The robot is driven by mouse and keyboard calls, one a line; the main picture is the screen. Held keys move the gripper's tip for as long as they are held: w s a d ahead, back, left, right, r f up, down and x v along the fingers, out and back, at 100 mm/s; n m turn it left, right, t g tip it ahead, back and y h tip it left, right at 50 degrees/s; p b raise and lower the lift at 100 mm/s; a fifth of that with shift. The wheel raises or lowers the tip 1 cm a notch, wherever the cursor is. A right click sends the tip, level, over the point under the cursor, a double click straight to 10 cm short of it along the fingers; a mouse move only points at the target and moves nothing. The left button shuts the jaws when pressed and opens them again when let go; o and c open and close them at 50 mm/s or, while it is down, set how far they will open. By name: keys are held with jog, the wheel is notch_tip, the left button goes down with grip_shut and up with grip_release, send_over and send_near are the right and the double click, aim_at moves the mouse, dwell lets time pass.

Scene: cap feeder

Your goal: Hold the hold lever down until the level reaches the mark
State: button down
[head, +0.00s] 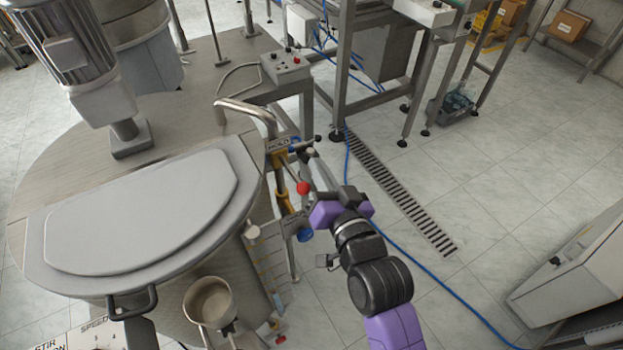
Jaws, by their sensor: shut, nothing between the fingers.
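A pale strip with marks (270,265) runs down the vessel's side. The level on it is too small to read.
The steel vessel (110,195) with its grey lid fills the left. A saucepan-like cup (208,302) hangs at its front. A bent pipe (245,108) and a button box (286,66) stand close behind the label. Open floor with a drain grate (400,190) lies right.

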aim_at(291, 171)
jog(key=f, duration=0.1)
jog(key=a+f, duration=0.1)
jog(key=s+f+p, duration=0.1)
jog(key=shift+a+f, duration=0.2)
jog(key=shift+f+b, duration=0.15)
jog(key=shift+b, duration=0.15)
